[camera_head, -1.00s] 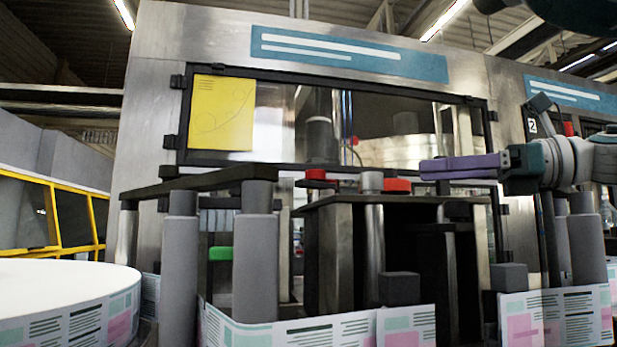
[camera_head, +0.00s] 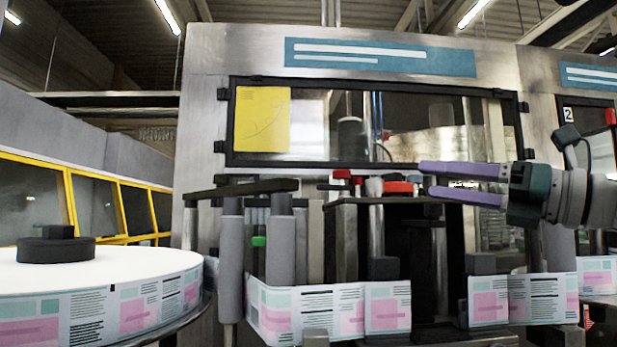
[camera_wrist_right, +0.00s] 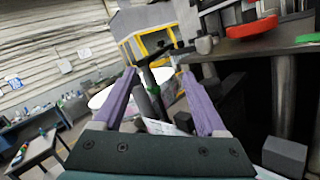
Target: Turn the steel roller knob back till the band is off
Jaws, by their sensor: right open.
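A small steel knob (camera_head: 374,187) stands on the dark top plate (camera_head: 345,201), between red parts. What looks like the same knob shows in the right wrist view (camera_wrist_right: 204,45). The printed label band (camera_head: 290,312) runs across the front past the grey rollers (camera_head: 281,245); how it lies behind them is hidden. My right gripper (camera_head: 427,178) comes in from the right, its purple fingers open and apart, with tips just right of the red handle (camera_head: 398,187). In the wrist view nothing is between its fingers (camera_wrist_right: 157,72). My left gripper is not in view.
A large white label reel (camera_head: 140,280) with a black hub stands at the left. A steel cabinet with a dark-framed window and yellow sheet (camera_head: 262,118) rises behind. A dark bar (camera_head: 240,188) tops the left rollers. Dark blocks (camera_head: 384,268) stand by the band.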

